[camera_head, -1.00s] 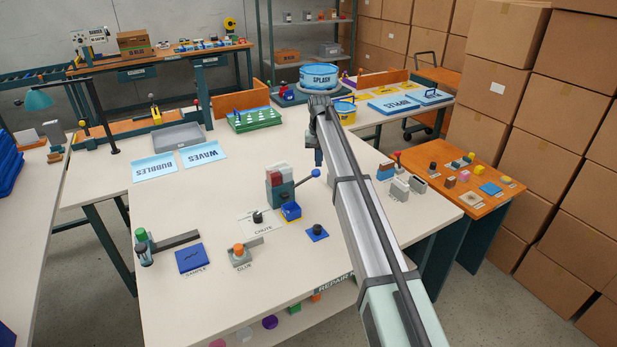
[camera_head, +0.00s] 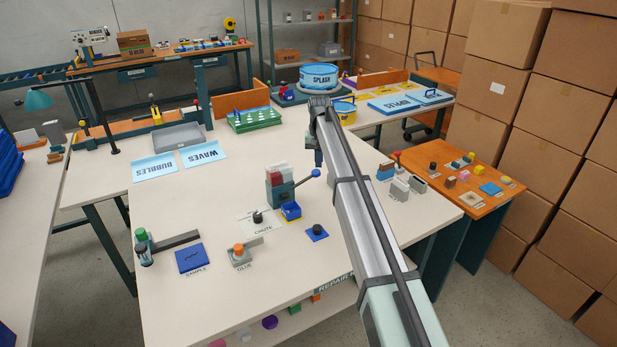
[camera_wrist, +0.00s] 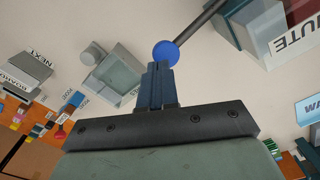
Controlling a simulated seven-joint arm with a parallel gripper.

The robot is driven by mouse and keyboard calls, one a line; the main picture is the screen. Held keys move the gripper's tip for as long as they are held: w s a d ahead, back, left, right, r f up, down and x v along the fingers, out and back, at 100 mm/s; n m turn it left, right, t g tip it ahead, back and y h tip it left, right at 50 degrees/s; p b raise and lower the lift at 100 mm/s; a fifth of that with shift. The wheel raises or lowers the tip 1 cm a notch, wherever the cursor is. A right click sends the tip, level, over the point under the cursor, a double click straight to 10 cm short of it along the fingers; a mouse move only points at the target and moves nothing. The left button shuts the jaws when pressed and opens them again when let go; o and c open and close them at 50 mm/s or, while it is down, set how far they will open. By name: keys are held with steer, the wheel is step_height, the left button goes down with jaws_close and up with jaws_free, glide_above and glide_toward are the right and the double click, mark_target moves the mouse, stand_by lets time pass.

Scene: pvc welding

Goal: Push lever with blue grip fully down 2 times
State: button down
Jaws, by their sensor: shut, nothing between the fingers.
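The lever with the blue grip (camera_head: 315,173) sticks out to the right from a teal and red device (camera_head: 280,187) on the white table. Its ball is raised above the tabletop at the end of a dark rod. My gripper (camera_head: 319,160) is just above the ball in the head view. In the wrist view the shut fingers (camera_wrist: 157,68) of my gripper point at the blue ball (camera_wrist: 166,53) and overlap its lower edge. They hold nothing. Whether they touch the ball I cannot tell.
A dark knob on a blue base (camera_head: 317,232) stands in front. Grey blocks (camera_head: 400,189) stand to the right. Table space between is clear.

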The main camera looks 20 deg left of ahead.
mark_target(318, 175)
steer(key=shift+f, duration=0.25)
steer(key=shift+f, duration=3.25)
steer(key=shift+r, duration=4.2)
